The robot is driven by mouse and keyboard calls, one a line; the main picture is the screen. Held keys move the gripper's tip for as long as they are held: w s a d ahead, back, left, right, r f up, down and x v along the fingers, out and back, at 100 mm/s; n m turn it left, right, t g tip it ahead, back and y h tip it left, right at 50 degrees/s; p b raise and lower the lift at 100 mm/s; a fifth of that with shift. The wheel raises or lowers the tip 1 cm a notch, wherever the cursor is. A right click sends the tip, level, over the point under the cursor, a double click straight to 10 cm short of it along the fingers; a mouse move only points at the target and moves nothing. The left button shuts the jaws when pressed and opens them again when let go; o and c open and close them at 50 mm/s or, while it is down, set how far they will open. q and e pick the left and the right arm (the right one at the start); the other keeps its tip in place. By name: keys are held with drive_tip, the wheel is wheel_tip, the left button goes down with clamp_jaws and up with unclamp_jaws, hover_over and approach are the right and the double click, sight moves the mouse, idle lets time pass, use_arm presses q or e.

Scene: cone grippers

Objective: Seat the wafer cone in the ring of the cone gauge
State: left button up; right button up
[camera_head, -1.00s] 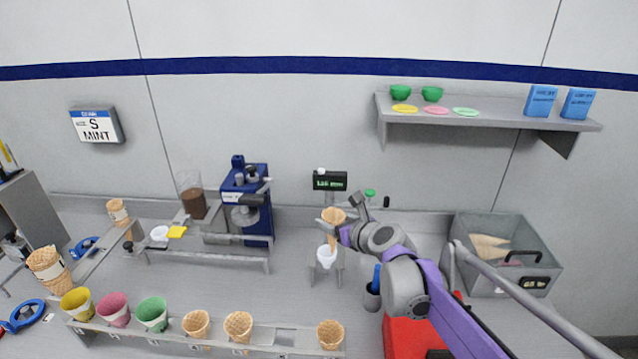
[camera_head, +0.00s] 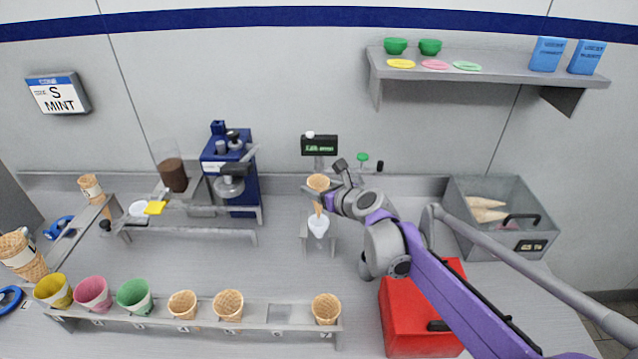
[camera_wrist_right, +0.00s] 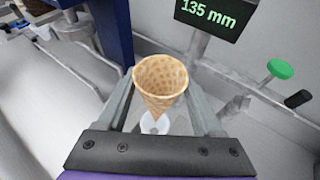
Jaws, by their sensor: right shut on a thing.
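My right gripper (camera_head: 322,196) is shut on a tan wafer cone (camera_head: 318,183), which stands upright, wide mouth up and tip down. In the right wrist view the cone (camera_wrist_right: 161,78) sits between the two fingers. The cone gauge has a small grey stand (camera_head: 304,236), a dark display (camera_head: 319,145) and a white funnel-like part (camera_head: 319,228). The cone is right above this white part. In the wrist view the white part (camera_wrist_right: 154,126) shows behind the cone's tip; I cannot tell whether they touch. The display reads 135 mm in the wrist view. My left gripper is not in view.
A front rack (camera_head: 260,326) holds several wafer and coloured cones. A blue machine (camera_head: 243,190) stands left of the gauge. A red box (camera_head: 402,310) and a grey bin (camera_head: 530,215) are on the right. Bare counter lies between rack and gauge.

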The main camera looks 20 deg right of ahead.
sight(319, 214)
drive_tip(key=shift+f+b, duration=1.6)
drive_tip(key=shift+f, duration=1.55)
drive_tip(key=shift+f+b, duration=1.15)
drive_tip(key=shift+f, duration=0.45)
drive_tip(key=o, duration=0.9)
drive_tip(key=v, duration=1)
drive_tip(key=shift+s+d+r+p, duration=0.1)
drive_tip(key=shift+s+d+p, duration=0.05)
drive_tip(key=shift+s+p, duration=0.2)
